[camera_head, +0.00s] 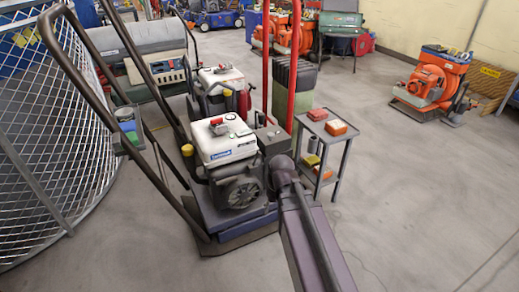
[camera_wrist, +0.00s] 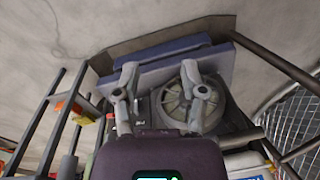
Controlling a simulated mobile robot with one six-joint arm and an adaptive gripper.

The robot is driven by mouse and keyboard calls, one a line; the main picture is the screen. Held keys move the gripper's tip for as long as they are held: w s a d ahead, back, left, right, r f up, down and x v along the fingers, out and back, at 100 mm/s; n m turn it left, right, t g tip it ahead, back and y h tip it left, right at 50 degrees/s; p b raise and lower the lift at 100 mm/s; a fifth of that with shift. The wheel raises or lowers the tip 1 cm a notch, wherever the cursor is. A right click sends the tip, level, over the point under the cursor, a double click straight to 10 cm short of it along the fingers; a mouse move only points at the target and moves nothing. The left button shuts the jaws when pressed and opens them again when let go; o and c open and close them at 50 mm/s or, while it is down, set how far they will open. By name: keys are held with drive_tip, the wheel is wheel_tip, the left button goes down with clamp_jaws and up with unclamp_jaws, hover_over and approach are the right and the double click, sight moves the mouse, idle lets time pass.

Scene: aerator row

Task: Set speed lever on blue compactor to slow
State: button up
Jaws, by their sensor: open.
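The blue compactor (camera_head: 236,215) stands in the middle of the head view, with a dark base plate, a white-topped engine (camera_head: 222,138) and a long dark handle rising to the upper left. In the wrist view its blue-grey base (camera_wrist: 165,62) lies across the top and its round engine fan cover (camera_wrist: 182,103) sits behind the fingers. My gripper (camera_wrist: 160,78) is open and empty, its two fingers spread in front of the engine side. In the head view my arm reaches the engine's right side and hides the fingers. I cannot make out the speed lever in either view.
A small grey shelf cart (camera_head: 328,150) with orange and red boxes stands close right of the compactor. A wire-mesh cage (camera_head: 45,150) is at the left. Another white-topped engine machine (camera_head: 215,80) stands behind. The floor (camera_head: 420,190) at right is clear.

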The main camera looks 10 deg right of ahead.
drive_tip(key=w+d+r+t+y+p, duration=0.1)
drive_tip(key=w+d+r+y+p, duration=0.1)
drive_tip(key=w+r+p, duration=0.4)
drive_tip(key=w+d+r+n+t+y+p, duration=0.1)
drive_tip(key=w+d+r+t+y+p, duration=0.1)
drive_tip(key=w+d+r+p, duration=0.2)
drive_tip(key=w+r+p, duration=0.3)
drive_tip(key=w+r, duration=0.4)
drive_tip(key=w, duration=0.2)
drive_tip(key=shift+w+d+r+n+y, duration=0.2)
drive_tip(key=shift+w+n+y, duration=0.1)
drive_tip(key=shift+y, duration=0.1)
drive_tip(key=shift+a+f, duration=0.1)
drive_tip(key=shift+f, duration=0.05)
drive_tip(key=b, duration=0.4)
approach(259, 152)
drive_tip(key=f, duration=0.1)
drive_tip(key=shift+b+x, duration=3.65)
drive_tip(key=shift+x, duration=1)
drive_tip(key=shift+w+a+r, duration=0.1)
drive_tip(key=shift+w, duration=0.1)
